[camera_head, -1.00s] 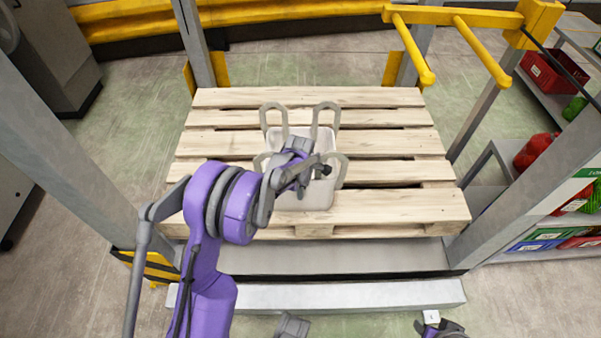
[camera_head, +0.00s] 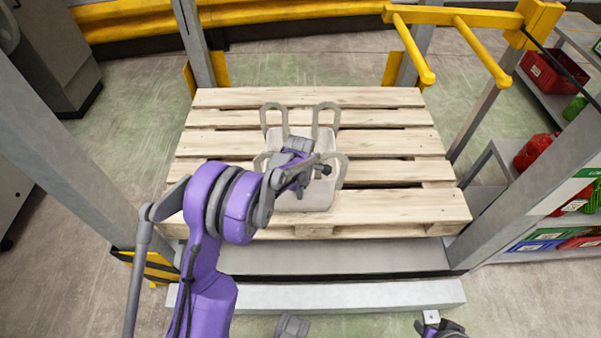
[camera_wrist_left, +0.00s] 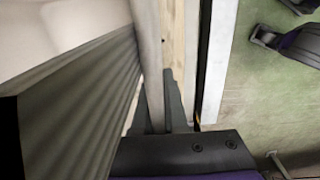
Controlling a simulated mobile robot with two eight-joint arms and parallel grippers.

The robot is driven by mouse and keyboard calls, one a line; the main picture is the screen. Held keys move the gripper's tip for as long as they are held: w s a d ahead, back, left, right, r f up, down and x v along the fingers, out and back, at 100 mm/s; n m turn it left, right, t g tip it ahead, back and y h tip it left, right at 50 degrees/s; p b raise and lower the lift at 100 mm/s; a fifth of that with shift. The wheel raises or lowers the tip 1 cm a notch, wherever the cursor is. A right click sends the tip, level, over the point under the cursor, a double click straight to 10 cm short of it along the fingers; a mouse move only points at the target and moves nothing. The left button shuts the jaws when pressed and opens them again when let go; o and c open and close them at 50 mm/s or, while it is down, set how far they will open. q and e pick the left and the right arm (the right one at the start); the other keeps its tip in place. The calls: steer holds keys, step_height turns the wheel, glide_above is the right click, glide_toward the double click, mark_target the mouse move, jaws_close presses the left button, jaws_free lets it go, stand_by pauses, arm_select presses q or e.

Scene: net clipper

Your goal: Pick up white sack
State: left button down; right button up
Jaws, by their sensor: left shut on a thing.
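The white sack (camera_head: 318,190) sits on the wooden pallet (camera_head: 390,205), with several grey-beige loops standing up around its top. My left gripper (camera_head: 318,170) is over the sack, and its wrist hides part of the sack's middle. In the left wrist view, the gripper (camera_wrist_left: 150,115) is shut on a pale strap (camera_wrist_left: 148,50) of the sack, beside a ribbed finger. The sack's pale body (camera_wrist_left: 50,35) fills the upper left there. Part of my right arm (camera_head: 440,328) shows at the bottom edge of the head view; its jaws cannot be made out.
Grey posts (camera_head: 75,150) flank the pallet on both sides. A yellow rail frame (camera_head: 455,18) stands at the back right. Shelves with a red crate (camera_head: 553,75) and coloured bags are at the right. A grey step (camera_head: 330,295) lies in front of the pallet.

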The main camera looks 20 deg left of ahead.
arm_select(q)
steer(key=shift+r, duration=0.15)
step_height(320, 180, up, 10)
steer(key=shift+f+p, duration=0.1)
steer(key=shift+p, duration=0.95)
